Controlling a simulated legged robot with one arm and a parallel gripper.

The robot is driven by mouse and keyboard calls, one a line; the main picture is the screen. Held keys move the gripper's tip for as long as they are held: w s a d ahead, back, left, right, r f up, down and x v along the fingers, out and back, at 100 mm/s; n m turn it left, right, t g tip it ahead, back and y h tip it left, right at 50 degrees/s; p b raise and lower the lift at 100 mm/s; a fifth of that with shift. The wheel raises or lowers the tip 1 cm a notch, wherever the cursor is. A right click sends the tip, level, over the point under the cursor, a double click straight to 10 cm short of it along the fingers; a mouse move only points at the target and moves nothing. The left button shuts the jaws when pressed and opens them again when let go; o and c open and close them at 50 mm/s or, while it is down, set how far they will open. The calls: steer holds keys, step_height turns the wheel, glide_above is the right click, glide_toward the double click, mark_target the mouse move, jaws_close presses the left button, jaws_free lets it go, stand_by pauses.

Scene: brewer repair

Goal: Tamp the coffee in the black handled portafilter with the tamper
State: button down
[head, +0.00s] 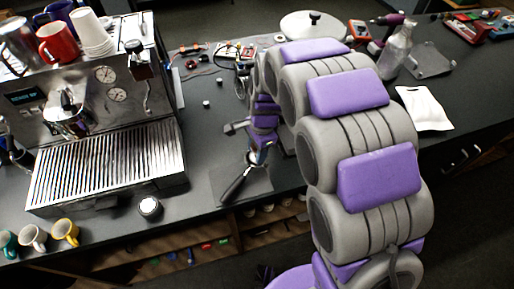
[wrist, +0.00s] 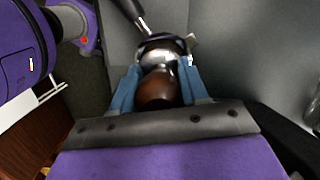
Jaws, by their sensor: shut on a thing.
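The portafilter, with its black handle (head: 235,186), lies on a dark mat (head: 258,186) near the counter's front edge. Its handle also shows at the top of the wrist view (wrist: 130,10). The tamper has a round brown wooden grip (wrist: 158,90) and a shiny metal lower part. My gripper (wrist: 158,74) has blue fingers and is shut on the tamper. In the head view my gripper (head: 261,150) is above the mat, at the head end of the portafilter. The tamper is at the portafilter's basket; whether it touches the coffee is hidden. The coffee cannot be seen.
An espresso machine (head: 105,110) with cups on top stands at left. A small round silver item (head: 149,206) and several mugs (head: 65,232) are near the front edge. Cables and tools clutter the back.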

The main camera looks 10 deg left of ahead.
steer(key=shift+d+f, duration=0.1)
steer(key=shift+f, duration=0.45)
stand_by(0.5)
steer(key=shift+r+p, duration=0.1)
steer(key=shift+p, duration=0.3)
steer(key=c, duration=0.9)
jaws_free()
steer(key=shift+r, duration=0.35)
steer(key=shift+r+p, duration=0.35)
steer(key=shift+r, duration=0.45)
